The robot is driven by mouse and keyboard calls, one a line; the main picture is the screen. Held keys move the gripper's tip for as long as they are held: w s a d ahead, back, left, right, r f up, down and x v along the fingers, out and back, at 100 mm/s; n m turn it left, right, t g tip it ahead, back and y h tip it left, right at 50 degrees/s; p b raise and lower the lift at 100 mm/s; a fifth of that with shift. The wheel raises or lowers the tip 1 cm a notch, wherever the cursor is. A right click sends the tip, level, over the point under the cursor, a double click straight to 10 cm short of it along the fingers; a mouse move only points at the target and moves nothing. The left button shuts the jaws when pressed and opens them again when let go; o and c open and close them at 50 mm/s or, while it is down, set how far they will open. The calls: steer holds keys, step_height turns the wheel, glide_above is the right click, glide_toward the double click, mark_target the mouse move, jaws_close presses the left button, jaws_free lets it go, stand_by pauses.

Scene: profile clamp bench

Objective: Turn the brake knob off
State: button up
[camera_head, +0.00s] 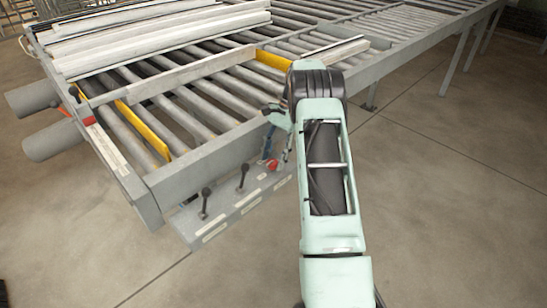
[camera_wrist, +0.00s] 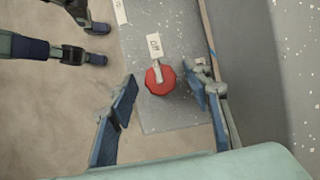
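The red brake knob (camera_wrist: 161,86) sits on a grey panel (camera_wrist: 150,118) in the wrist view. A pale pointer on it points up, toward a small white label (camera_wrist: 155,45) whose lettering is too small to read surely. My gripper (camera_wrist: 161,77) is open, with one blue-padded finger on each side of the knob and gaps between them and it. In the head view the knob (camera_head: 272,165) shows as a red spot at the right end of the panel (camera_head: 225,208), beside my gripper (camera_head: 275,142), which is partly hidden by my arm.
Two black levers (camera_head: 242,176) (camera_head: 205,203) stand left of the knob on the panel. A roller conveyor (camera_head: 190,110) with yellow strips and long pale profiles (camera_head: 150,35) lies behind. Two dark blue-tipped shapes (camera_wrist: 75,45) show at the wrist view's upper left. Floor in front is clear.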

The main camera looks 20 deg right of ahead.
steer(key=shift+r, duration=0.1)
steer(key=v, duration=1.1)
steer(key=shift+d+r, duration=0.2)
steer(key=shift+r, duration=0.15)
steer(key=shift+w, duration=0.1)
